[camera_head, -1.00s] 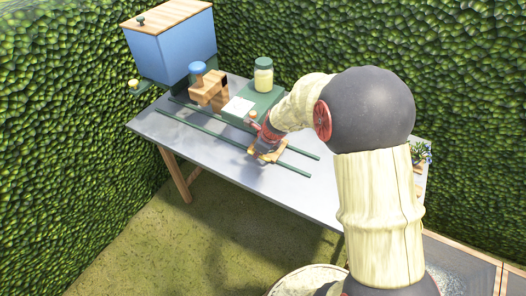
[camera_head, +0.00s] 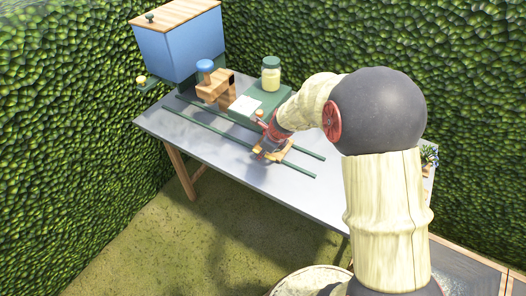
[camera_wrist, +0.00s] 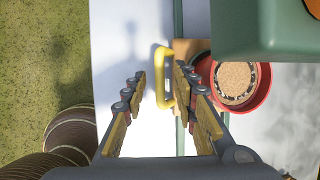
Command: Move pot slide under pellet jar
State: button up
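The pot slide is a wooden plate (camera_wrist: 187,46) with a yellow loop handle (camera_wrist: 162,76). In the head view the slide (camera_head: 284,151) sits on the rails at their right part, partly hidden by my gripper (camera_head: 266,146). A red pot with a tan, round top (camera_wrist: 236,84) is beside the handle in the wrist view. My gripper (camera_wrist: 159,80) is open, and the handle lies between its fingers, nearer the right one. I cannot tell whether they touch. The pellet jar (camera_head: 271,75), pale with a green lid, stands on a green platform (camera_head: 262,104) behind the rails.
Two green rails (camera_head: 225,133) run along the grey table (camera_head: 165,122). A wooden bracket with a blue knob (camera_head: 205,66) and a white card (camera_head: 244,105) are left of the jar. A blue box (camera_head: 180,43) stands at the back left. The front left tabletop is clear.

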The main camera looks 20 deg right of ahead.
jog(key=v, duration=1.1)
jog(key=shift+r, duration=0.35)
jog(key=shift+s, duration=0.1)
